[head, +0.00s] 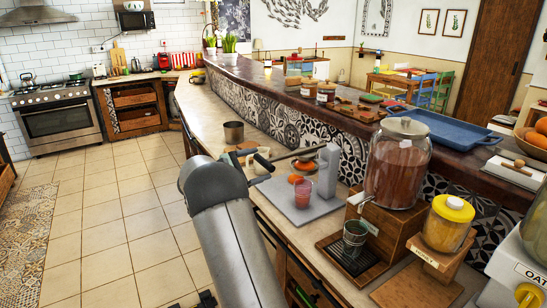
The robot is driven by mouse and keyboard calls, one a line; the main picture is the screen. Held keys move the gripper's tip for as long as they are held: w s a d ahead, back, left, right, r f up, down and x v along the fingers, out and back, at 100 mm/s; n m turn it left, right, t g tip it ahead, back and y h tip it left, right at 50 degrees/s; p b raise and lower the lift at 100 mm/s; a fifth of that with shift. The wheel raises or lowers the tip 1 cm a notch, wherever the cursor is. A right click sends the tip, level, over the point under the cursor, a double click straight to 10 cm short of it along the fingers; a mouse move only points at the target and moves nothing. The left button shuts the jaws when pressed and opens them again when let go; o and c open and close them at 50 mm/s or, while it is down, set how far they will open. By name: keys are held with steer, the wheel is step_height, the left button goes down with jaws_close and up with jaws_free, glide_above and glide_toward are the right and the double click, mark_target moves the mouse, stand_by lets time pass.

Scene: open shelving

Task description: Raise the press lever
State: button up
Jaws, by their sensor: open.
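The grey press stands on the lower counter, with a flat base plate (294,217) and an upright column (328,172). Its lever (298,153) runs left from the column top, nearly level, slightly lower at its left end. A reddish round piece (303,191) sits on the base plate, below the lever. My arm comes up from the bottom and bends right. My gripper (265,160) is open at the lever's left end. The fingers are small and partly hidden by my arm, so I cannot tell whether they touch the lever.
A raised tiled ledge (290,125) bounds the counter. The floor at left is clear.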

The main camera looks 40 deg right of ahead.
mark_target(274, 159)
steer(key=d, duration=0.4)
steer(key=d+p, duration=0.1)
steer(key=d, duration=0.1)
steer(key=shift+s+d, duration=0.3)
steer(key=shift+s, duration=0.1)
